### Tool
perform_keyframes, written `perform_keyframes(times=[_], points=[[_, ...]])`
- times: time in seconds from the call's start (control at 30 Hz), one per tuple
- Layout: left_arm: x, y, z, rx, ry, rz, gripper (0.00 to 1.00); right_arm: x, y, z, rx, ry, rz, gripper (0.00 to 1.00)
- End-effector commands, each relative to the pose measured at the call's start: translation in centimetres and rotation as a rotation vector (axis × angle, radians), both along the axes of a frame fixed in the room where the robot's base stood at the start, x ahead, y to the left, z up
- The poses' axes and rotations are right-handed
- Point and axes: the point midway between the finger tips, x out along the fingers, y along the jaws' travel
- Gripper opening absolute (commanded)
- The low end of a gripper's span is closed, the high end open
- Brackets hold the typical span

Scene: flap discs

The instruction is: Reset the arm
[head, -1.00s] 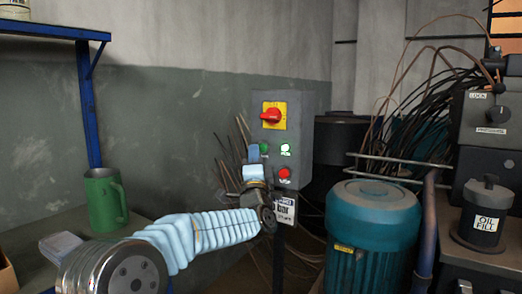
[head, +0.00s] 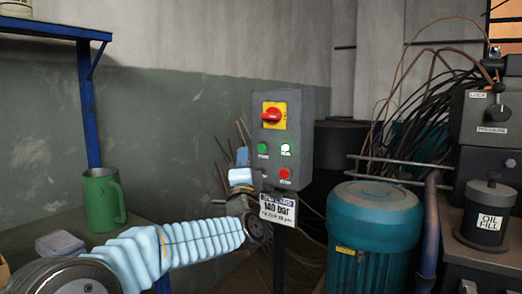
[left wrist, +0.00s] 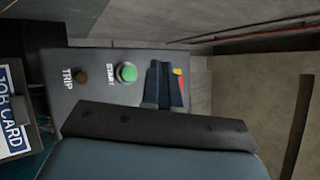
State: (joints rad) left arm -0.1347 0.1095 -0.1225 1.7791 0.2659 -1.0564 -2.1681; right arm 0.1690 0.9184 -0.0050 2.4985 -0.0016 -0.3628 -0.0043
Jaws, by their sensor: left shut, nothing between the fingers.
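My left gripper (head: 262,174) is in front of the lower left edge of the grey control box (head: 312,105), at about the height of its lower buttons. It is shut and empty. In the left wrist view the shut fingers (left wrist: 164,84) show beside the green START button (left wrist: 127,73) and cover part of the yellow and red switch. My right gripper is not in view.
A teal motor (head: 373,235) and an oil fill can (head: 486,215) stand at right. A green mug (head: 104,200) stands on the bench at left. Loose cables (head: 425,110) hang behind the motor.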

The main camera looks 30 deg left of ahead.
Motion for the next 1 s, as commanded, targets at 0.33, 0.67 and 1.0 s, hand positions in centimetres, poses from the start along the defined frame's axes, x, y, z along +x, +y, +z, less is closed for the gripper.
perform_keyframes(times=[0.33,0.67,1.0], points=[[0.0,0.0,0.0,0.000,0.000,0.000,0.00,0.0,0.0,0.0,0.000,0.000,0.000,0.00],[2.9,-2.0,-5.1,-0.085,0.086,-0.119,0.00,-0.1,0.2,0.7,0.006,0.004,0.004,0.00],[6.4,-10.9,-31.2,-0.706,0.519,-0.480,0.00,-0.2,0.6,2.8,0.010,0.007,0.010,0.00]])
